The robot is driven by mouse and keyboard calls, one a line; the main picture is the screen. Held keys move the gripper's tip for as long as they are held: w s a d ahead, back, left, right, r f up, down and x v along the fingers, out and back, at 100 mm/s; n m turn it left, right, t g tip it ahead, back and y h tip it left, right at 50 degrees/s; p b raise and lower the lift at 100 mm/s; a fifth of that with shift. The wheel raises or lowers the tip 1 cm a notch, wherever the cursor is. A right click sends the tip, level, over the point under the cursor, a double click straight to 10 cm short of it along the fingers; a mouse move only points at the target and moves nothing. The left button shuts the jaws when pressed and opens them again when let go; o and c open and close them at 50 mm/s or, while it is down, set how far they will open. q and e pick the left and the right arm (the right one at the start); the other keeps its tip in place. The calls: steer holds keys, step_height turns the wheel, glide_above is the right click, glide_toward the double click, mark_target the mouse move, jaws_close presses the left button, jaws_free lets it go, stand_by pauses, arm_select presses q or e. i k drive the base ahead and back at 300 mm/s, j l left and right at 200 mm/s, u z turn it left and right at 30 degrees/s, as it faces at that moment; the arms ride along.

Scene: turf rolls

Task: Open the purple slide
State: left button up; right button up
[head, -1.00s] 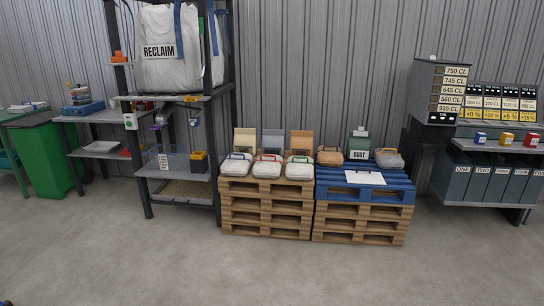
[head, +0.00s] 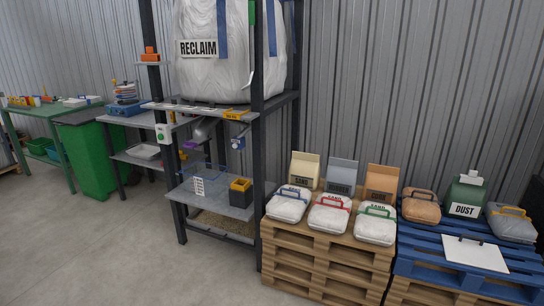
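A small purple piece (head: 189,145), which looks like the purple slide, sits under the upper shelf of the dark rack, on its left side. It is too small to tell whether it is open or shut. A grey rounded spout-like part (head: 203,130) is just right of it. The big white RECLAIM bag (head: 205,75) hangs above in the rack. A clear bin (head: 208,180) with a white label stands on the shelf below. Neither of my grippers is in view.
The rack's lower shelf (head: 214,205) also holds a black and yellow box (head: 240,192). A wooden pallet stack (head: 322,250) with several sacks stands right of the rack, with a blue pallet (head: 415,262) beyond. A green bin (head: 95,160) stands left. The floor in front (head: 110,250) is clear.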

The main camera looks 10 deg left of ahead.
mark_target(192, 144)
steer(key=i+u, duration=0.3)
steer(key=i, duration=0.15)
steer(key=i+l+u, duration=0.15)
steer(key=i+u, duration=0.15)
steer(key=i, duration=0.15)
steer(key=i+l+u, duration=0.3)
steer(key=i+j, duration=0.1)
steer(key=i, duration=0.05)
